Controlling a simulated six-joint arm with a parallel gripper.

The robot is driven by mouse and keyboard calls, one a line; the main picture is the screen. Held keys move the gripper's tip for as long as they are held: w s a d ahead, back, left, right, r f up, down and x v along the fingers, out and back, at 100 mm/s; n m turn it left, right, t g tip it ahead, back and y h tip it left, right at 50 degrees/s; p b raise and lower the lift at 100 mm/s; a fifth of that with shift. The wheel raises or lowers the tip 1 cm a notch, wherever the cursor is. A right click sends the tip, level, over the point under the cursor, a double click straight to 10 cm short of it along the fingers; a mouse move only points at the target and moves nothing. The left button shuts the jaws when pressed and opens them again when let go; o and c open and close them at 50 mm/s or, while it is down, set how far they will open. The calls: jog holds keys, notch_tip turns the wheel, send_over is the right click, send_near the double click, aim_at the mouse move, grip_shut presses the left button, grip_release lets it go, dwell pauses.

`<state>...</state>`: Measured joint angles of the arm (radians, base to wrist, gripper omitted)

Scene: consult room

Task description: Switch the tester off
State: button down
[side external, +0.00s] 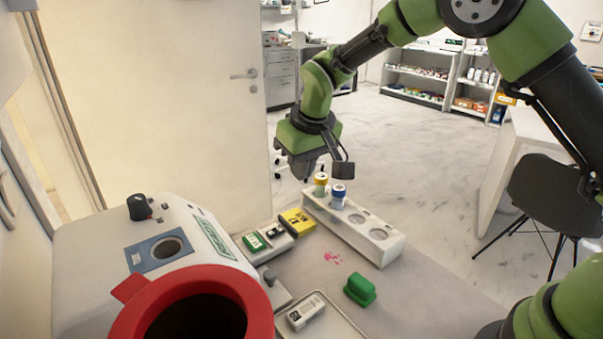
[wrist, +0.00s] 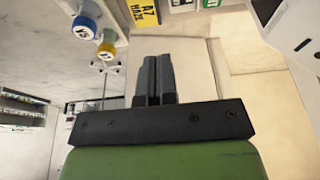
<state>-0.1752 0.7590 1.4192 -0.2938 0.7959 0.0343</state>
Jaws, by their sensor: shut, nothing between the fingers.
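The large white machine (side external: 85,245) at the left, with a sloped top, looks to be the tester. It carries a black rotary knob (side external: 139,207), a blue plate with a round socket (side external: 157,251) and a green label. The knob's setting is too small to read. Part of a white casing with dark openings shows at the upper right of the wrist view (wrist: 283,28). My gripper (wrist: 153,62) is shut and empty. In the side view it hangs in the air (side external: 308,170), right of the machine and above the far end of the table, apart from everything.
A white rack (side external: 385,247) holds a yellow-capped vial (side external: 320,183) and a blue-capped vial (side external: 338,194). A yellow box (side external: 297,222), a small green-and-white item (side external: 254,243) and a green block (side external: 360,289) are nearby. A red-rimmed container (side external: 256,300) stands in front of the machine.

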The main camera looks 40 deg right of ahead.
aim_at(275, 232)
jog(key=x, duration=0.4)
jog(key=a+x, duration=0.1)
jog(key=x, duration=0.3)
jog(key=a+x, duration=0.1)
jog(key=x, duration=0.3)
jog(key=shift+f, duration=0.65)
